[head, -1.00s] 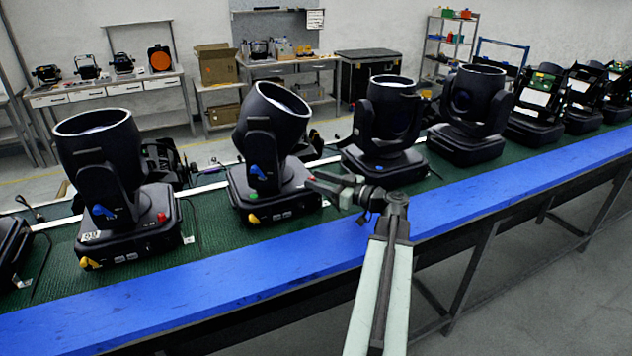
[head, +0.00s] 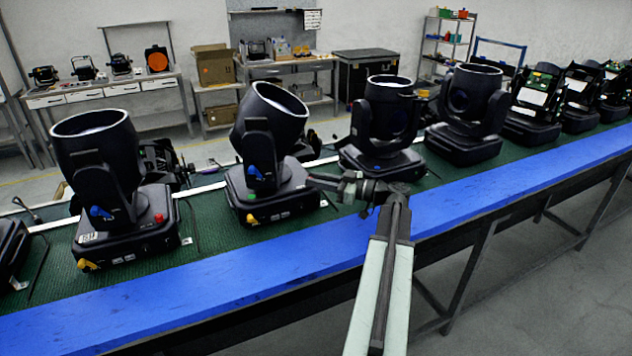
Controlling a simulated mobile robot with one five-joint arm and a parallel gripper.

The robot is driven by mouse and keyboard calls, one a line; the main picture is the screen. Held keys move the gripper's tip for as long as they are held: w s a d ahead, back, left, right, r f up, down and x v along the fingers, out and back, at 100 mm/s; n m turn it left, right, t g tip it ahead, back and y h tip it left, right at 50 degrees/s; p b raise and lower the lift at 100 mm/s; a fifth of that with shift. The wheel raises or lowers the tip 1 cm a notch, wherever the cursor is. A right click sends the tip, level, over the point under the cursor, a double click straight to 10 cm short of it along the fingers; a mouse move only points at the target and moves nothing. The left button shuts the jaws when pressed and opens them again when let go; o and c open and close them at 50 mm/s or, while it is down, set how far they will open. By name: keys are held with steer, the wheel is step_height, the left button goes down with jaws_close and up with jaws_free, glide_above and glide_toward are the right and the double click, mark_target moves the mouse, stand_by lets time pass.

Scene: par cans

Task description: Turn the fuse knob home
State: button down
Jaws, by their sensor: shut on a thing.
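The second par can from the left (head: 262,190) stands on the green belt with its barrel tilted. My gripper (head: 315,181) reaches in from the right and touches, or nearly touches, the right side of its base. The jaws are shut on the fuse knob there, which the fingers hide, so its angle cannot be told. A similar red knob (head: 159,219) shows on the base of the leftmost full par can (head: 110,180).
More par cans (head: 385,125) stand along the belt (head: 215,240) to the right. A blue rail (head: 230,290) runs along the front edge. Cables lie between the fixtures. Workbenches and boxes stand far behind.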

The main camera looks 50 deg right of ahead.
steer(key=n+y, duration=0.1)
steer(key=g+y, duration=0.1)
steer(key=d+n+y, duration=0.1)
steer(key=shift+w+n+g+y, duration=0.25)
steer(key=shift+n+g+y, duration=0.05)
steer(key=shift+g, duration=0.1)
steer(key=shift+n+g+y, duration=0.5)
steer(key=shift+n+y, duration=0.1)
steer(key=shift+a, duration=0.1)
steer(key=shift+r, duration=0.1)
steer(key=c, duration=1.3)
jaws_free()
steer(key=v, duration=0.7)
steer(key=shift+s+d, duration=0.15)
steer(key=shift+d, duration=0.15)
